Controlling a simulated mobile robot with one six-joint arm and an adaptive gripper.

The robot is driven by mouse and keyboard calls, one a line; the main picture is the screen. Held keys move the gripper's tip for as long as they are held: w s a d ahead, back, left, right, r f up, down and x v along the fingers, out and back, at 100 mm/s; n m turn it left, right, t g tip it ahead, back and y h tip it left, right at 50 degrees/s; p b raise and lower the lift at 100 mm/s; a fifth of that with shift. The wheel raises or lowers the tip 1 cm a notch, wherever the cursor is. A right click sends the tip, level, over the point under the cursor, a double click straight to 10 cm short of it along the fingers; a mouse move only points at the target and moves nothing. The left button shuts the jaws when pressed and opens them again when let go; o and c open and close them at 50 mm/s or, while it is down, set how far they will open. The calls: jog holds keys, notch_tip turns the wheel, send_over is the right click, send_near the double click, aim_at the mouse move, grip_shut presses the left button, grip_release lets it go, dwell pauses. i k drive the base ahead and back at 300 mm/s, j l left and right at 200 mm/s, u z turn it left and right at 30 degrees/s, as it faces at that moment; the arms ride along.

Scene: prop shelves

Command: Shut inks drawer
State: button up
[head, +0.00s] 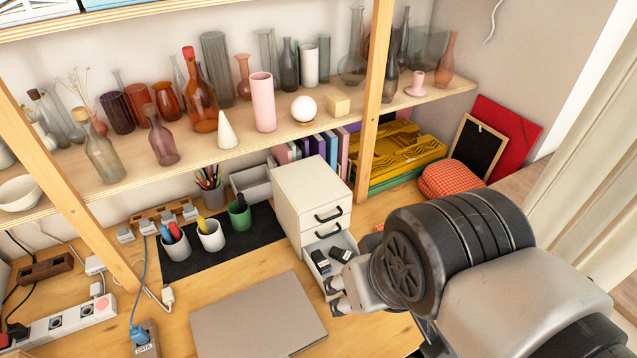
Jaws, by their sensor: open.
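A cream drawer unit (296,192) stands on the wooden desk below the shelf. Its two upper drawers, with black handles, are shut. The lowest visible drawer (349,239) is pulled out and holds small black items, perhaps ink cartridges (321,261). No label is readable on it. My gripper (334,296) is at the front of this open drawer, coming from the right. Its two fingertips are apart with nothing seen between them. I cannot tell whether they touch the drawer. My arm and gripper hide part of the drawer's front and right side.
A closed grey laptop (258,316) lies on the desk left of my gripper. A black mat (178,257) carries pen cups (210,236). A red patterned bundle (450,179) lies at the right. Glassware fills the shelf above.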

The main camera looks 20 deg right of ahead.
aim_at(344, 240)
jog(key=z, duration=0.45)
jog(key=k+j+z, duration=0.2)
jog(key=z, duration=0.25)
jog(key=k+j+z, duration=0.1)
jog(key=z, duration=0.35)
jog(key=k+l, duration=0.05)
jog(key=k, duration=0.05)
